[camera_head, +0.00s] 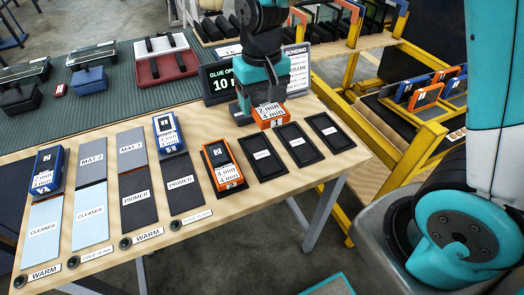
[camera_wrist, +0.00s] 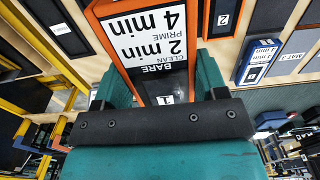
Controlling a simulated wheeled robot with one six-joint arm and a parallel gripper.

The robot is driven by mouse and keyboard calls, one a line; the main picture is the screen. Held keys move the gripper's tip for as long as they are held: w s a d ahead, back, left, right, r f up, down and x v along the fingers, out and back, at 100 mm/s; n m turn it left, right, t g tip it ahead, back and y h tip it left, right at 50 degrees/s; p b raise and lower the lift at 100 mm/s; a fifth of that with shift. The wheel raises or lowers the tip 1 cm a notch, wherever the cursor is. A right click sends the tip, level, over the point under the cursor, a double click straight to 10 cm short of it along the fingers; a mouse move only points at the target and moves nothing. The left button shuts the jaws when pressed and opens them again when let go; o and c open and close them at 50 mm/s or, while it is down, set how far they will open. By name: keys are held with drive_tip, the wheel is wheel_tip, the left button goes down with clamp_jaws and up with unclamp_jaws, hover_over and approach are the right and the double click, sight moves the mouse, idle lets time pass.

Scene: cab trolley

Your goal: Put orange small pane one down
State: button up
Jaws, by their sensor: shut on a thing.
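My gripper (camera_head: 258,108) is shut on orange small pane one (camera_head: 271,116), which has an orange frame and a white label with the number 1. The pane is held near the table's back edge, in front of the dark screen. In the wrist view the pane (camera_wrist: 155,42) sits between the teal fingers (camera_wrist: 165,88), its label reading "clean 2 min, prime 4 min, bare". The gap under the pane cannot be judged. A second orange pane (camera_head: 222,166), numbered 2, lies in a black tray on the wooden table.
Black labelled trays (camera_head: 267,167), (camera_head: 299,153) and (camera_head: 329,142) lie empty on the table's right. Blue panes (camera_head: 48,171) and (camera_head: 169,134) lie further left among cleaner, primer and mat pads. A yellow trolley (camera_head: 420,152) with panes stands right. A screen (camera_head: 220,85) stands behind.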

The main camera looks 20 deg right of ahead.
sight(262, 154)
wheel_tip(262, 154, down, 15)
drive_tip(key=shift+r, duration=0.2)
drive_tip(key=shift+b, duration=0.3)
drive_tip(key=shift+f, duration=0.15)
drive_tip(key=o, duration=1)
drive_tip(key=shift+o, duration=0.2)
